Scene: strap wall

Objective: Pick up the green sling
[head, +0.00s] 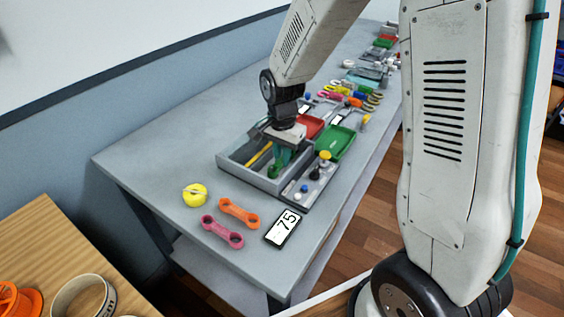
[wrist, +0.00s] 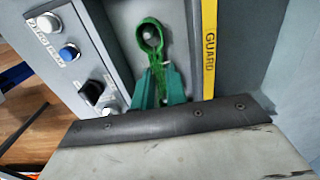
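The green sling (wrist: 151,40) shows in the wrist view with its looped end around a light round peg in a grey box. Its strap runs down between the two teal fingers of my gripper (wrist: 159,78). Whether the fingers press on the strap or stand slightly apart from it I cannot tell. In the head view my gripper (head: 282,155) points down into the grey box (head: 236,173), and the sling (head: 273,171) shows just below the fingers, partly hidden by them.
A yellow GUARD bar (wrist: 209,45) stands right of the fingers. A panel with a white button, a blue button (wrist: 69,53) and a black knob (wrist: 92,91) is to the left. Orange (head: 238,213) and pink (head: 222,232) links and a yellow roll (head: 195,195) lie on the table.

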